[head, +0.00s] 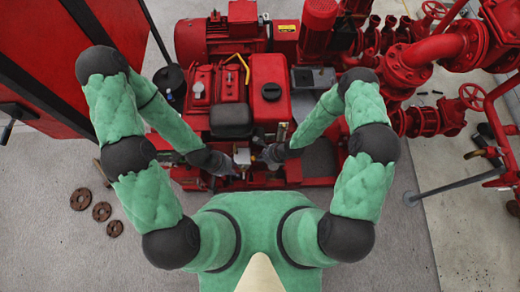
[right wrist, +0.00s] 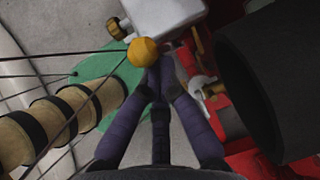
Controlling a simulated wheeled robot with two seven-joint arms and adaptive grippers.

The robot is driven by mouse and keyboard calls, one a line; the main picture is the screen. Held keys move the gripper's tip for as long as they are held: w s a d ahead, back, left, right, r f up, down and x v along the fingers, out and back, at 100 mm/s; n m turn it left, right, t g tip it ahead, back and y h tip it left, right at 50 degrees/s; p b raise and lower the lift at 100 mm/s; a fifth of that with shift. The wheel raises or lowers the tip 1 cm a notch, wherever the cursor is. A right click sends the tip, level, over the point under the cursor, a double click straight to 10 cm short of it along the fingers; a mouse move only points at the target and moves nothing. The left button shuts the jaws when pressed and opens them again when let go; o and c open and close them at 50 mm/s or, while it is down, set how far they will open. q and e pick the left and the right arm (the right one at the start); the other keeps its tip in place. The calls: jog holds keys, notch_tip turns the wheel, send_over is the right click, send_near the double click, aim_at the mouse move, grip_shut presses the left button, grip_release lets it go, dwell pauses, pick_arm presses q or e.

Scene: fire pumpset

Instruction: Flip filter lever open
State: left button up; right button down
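The filter lever is not clearly identifiable. In the right wrist view a yellow-orange ball knob (right wrist: 143,52) sits just beyond my right gripper (right wrist: 160,76), in front of a white housing (right wrist: 168,14). The dark fingers of this gripper converge and their tips meet; I see nothing clearly held between them. In the head view my right gripper (head: 268,156) is at the front of the red pumpset, beside small pale fittings (head: 242,156). My left gripper (head: 222,164) is just left of these fittings; its fingers are too small to read.
The red engine (head: 269,90) stands behind the grippers. In the right wrist view a large black cylinder (right wrist: 285,85) is close on the right, and a ribbed tan hose (right wrist: 60,120) and thin rods are on the left. Rusty rings (head: 80,199) lie on the floor.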

jog(key=shift+w, duration=0.15)
dwell(0.6)
jog(key=s+d+f+b, duration=0.1)
jog(key=s+f+b, duration=0.1)
jog(key=s+f, duration=0.1)
pick_arm(q)
jog(key=shift+s+d+r+p, duration=0.2)
jog(key=shift+s+d+p, duration=0.15)
jog(key=shift+p, duration=0.85)
pick_arm(e)
jog(key=w+d+r, duration=0.5)
jog(key=w+r, duration=0.1)
jog(key=shift+w+d, duration=0.2)
jog(key=shift+d, duration=0.2)
pick_arm(q)
jog(key=shift+f, duration=0.1)
